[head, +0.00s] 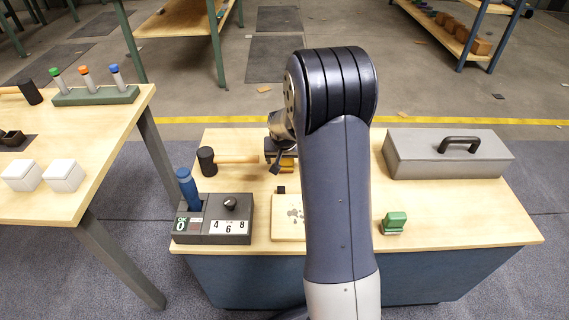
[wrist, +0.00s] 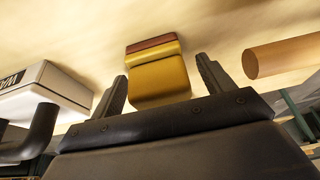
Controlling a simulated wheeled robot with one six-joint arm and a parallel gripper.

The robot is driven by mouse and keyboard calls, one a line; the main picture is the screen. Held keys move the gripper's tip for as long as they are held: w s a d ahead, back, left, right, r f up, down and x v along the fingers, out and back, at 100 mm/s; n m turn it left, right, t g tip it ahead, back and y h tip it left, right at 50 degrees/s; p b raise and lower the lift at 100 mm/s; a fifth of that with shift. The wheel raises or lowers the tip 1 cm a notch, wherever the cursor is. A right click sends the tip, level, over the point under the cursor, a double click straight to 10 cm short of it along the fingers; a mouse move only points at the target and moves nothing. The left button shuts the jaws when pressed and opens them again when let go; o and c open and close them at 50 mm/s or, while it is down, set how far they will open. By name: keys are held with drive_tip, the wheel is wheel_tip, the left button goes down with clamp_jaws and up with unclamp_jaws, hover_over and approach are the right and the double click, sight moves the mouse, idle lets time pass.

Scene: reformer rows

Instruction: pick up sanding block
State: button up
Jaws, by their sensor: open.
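The sanding block appears in the wrist view as a yellow block (wrist: 160,83) with a reddish-brown layer along its far edge. It rests on the pale wooden tabletop. My gripper (wrist: 161,68) is open, with one dark finger on each side of the block and visible gaps between. In the head view my gripper (head: 279,152) is low over the middle of the workbench, partly hidden by my arm. A small part of the yellow block (head: 287,168) shows beneath it.
A mallet's wooden handle (head: 236,159) lies just left of my gripper; its end (wrist: 285,57) is close in the wrist view. A grey toolbox (head: 447,153), green stamp (head: 394,223), pale board (head: 288,231) and dial box (head: 230,219) with a blue-handled item (head: 188,188) share the bench.

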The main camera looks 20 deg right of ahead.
drive_tip(key=shift+c, duration=0.5)
drive_tip(key=c, duration=1)
wheel_tip(320, 180, up, 10)
drive_tip(key=shift+r+p, duration=0.1)
drive_tip(key=shift+p, duration=1.05)
